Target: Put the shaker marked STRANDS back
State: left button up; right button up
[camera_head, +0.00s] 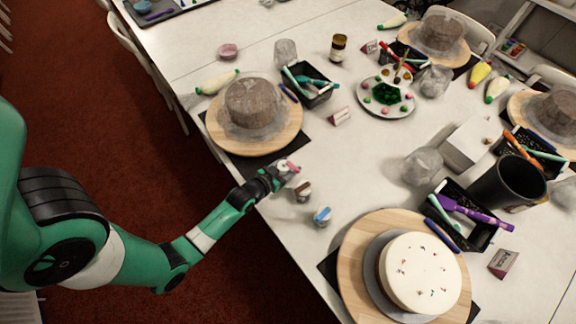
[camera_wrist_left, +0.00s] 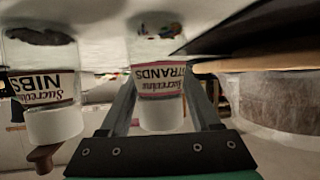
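The shaker marked STRANDS (camera_wrist_left: 158,80) has a pink-edged label and a pale cap, and it appears upside down in the left wrist view. In the head view its pink top (camera_head: 291,167) shows at the tip of my left gripper (camera_head: 280,171), near the table's left edge. My left gripper's fingers (camera_wrist_left: 163,92) meet both sides of the shaker, so it looks shut on it. The shaker looks upright, on or just above the table; I cannot tell which. My right gripper is not in view.
The NIBS shaker (camera_wrist_left: 45,90), brown-topped in the head view (camera_head: 302,191), stands close by. A blue-topped shaker (camera_head: 322,216) stands beyond it. A wooden turntable (camera_head: 222,135) with a grey cake is close behind; another (camera_head: 357,265) bears a white cake in front.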

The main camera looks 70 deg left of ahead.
pick_arm(q)
jog(key=o, duration=0.3)
jog(key=shift+o, duration=0.2)
jog(key=shift+r, duration=0.1)
jog(key=shift+s+d+r, duration=0.1)
jog(key=shift+s+r, duration=0.05)
jog(key=shift+r, duration=0.1)
jog(key=p+v, duration=0.3)
jog(key=v, duration=0.8)
jog(key=shift+s+d+p, duration=0.15)
jog(key=shift+s+p, duration=0.1)
jog(key=shift+p, duration=0.15)
